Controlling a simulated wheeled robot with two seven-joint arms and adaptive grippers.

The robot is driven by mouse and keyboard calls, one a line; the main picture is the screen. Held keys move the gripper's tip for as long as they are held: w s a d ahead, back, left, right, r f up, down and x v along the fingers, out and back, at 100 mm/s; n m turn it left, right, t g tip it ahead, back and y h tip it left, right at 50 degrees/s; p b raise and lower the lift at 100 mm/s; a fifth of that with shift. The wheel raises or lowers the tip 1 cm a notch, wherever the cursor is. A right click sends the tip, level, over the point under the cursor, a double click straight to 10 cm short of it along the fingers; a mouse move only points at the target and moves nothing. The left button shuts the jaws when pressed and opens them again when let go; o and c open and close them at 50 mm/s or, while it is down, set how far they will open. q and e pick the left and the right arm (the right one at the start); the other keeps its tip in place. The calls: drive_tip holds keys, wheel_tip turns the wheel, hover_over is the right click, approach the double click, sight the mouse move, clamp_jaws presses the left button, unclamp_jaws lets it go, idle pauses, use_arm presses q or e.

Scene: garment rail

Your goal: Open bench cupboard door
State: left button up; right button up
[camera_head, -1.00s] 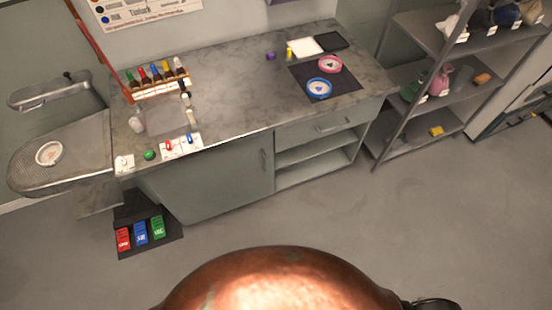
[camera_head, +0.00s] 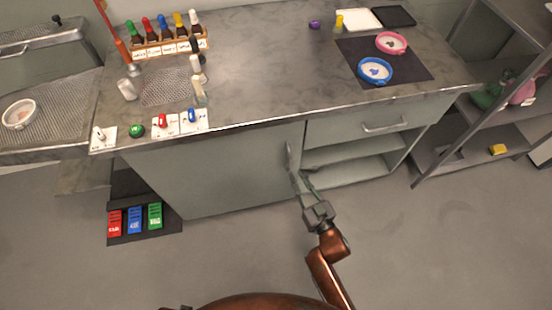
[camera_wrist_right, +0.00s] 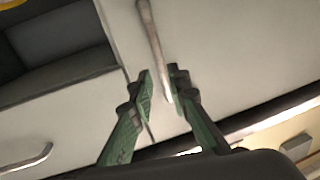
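The bench cupboard door (camera_head: 220,172) is a flat grey-green panel, closed, under the worktop on the left part of the bench. Its vertical bar handle (camera_head: 289,156) is near the door's right edge. My right gripper (camera_head: 301,180) is at the handle's lower end in the head view. In the right wrist view, the fingers of the right gripper (camera_wrist_right: 160,85) are apart, with the lower end of the metal handle (camera_wrist_right: 154,50) between them. I see a gap around the handle, so the fingers do not look closed on it. My left gripper is not in view.
A drawer (camera_head: 380,122) and open shelves (camera_head: 345,173) are right of the door. Bottles and bowls stand on the worktop (camera_head: 270,75). The floor before the door is clear.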

sight(289, 162)
drive_tip(key=b+x, duration=0.2)
drive_tip(key=x, duration=0.3)
drive_tip(key=shift+a, duration=0.1)
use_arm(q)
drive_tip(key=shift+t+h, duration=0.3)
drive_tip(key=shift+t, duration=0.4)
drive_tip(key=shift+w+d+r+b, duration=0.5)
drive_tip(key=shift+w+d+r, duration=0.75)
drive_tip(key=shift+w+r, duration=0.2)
use_arm(e)
drive_tip(key=shift+x, duration=1.3)
drive_tip(key=shift+c, duration=0.4)
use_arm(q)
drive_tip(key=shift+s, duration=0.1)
use_arm(e)
clamp_jaws()
